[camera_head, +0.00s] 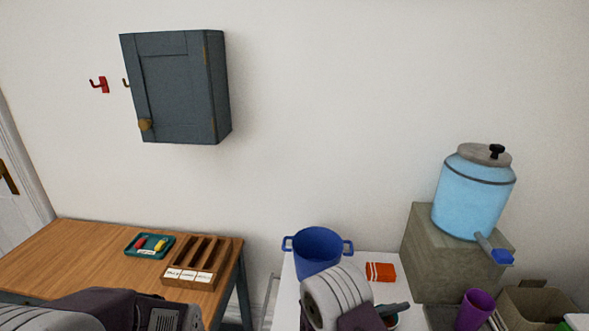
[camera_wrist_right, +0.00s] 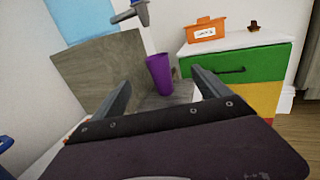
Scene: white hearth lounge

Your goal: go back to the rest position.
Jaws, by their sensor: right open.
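My right gripper (camera_wrist_right: 160,77) is open in the right wrist view, its two dark fingers apart. A purple cup (camera_wrist_right: 158,72) shows in the gap between them, standing beyond the fingertips; I see no contact. In the head view my right arm comes up from the bottom over the white table (camera_head: 288,300), with one finger pointing right, and the cup (camera_head: 474,308) is farther right. My left arm is low at the bottom left, in front of the wooden desk (camera_head: 70,250). The left fingers are not visible.
A blue pot (camera_head: 316,250) stands just behind my right arm, with an orange packet (camera_head: 381,272) beside it. A blue dispenser (camera_head: 472,195) stands on a grey block (camera_head: 425,245). The desk holds a teal tray (camera_head: 128,250) and wooden organizer (camera_head: 236,250). A cabinet (camera_head: 175,90) hangs above.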

